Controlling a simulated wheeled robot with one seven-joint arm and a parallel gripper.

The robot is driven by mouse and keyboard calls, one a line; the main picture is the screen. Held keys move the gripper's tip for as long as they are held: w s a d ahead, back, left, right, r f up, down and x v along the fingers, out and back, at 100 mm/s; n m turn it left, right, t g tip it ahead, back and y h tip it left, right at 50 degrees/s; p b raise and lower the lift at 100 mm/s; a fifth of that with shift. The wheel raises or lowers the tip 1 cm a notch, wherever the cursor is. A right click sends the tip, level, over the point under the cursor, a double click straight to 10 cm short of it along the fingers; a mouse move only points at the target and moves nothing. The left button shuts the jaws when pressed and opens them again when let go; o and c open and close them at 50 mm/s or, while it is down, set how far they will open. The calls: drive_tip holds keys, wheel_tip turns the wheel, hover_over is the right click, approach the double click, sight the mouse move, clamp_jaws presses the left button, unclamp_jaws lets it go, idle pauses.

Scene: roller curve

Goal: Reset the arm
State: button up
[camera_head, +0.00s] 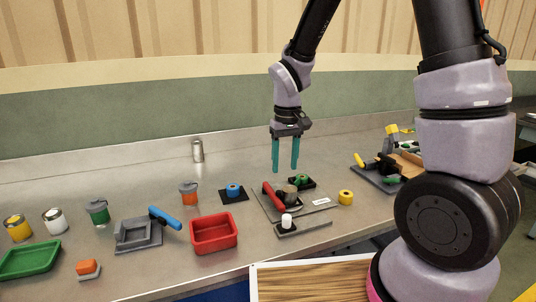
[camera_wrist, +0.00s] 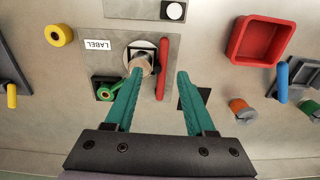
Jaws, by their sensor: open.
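My gripper (camera_head: 285,153) has two teal fingers and hangs point down above the metal workbench (camera_head: 180,262), clear of its surface. It is open with nothing between the fingers; the fingers also show in the wrist view (camera_wrist: 157,88). The brown piece shows close beside the left finger in the wrist view (camera_wrist: 139,65), with no contact visible.
A red bin (camera_head: 214,234), a green tray (camera_head: 31,259) and several cans stand to the left. A grey fixture (camera_head: 383,178) stands at the right.

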drive_tip(key=s+d+r+m+t, duration=0.2)
drive_tip(key=s+d+r, duration=0.2)
drive_tip(key=r, duration=0.4)
drive_tip(key=s+d+r+m+t+y, duration=0.1)
drive_tip(key=s+d+r, duration=0.3)
drive_tip(key=r, duration=0.4)
drive_tip(key=s+d+r+m+t, duration=0.3)
drive_tip(key=d+r, duration=0.3)
drive_tip(key=r, duration=0.2)
drive_tip(key=shift+s+m+t+y, duration=0.4)
drive_tip(key=shift+s+m, duration=0.2)
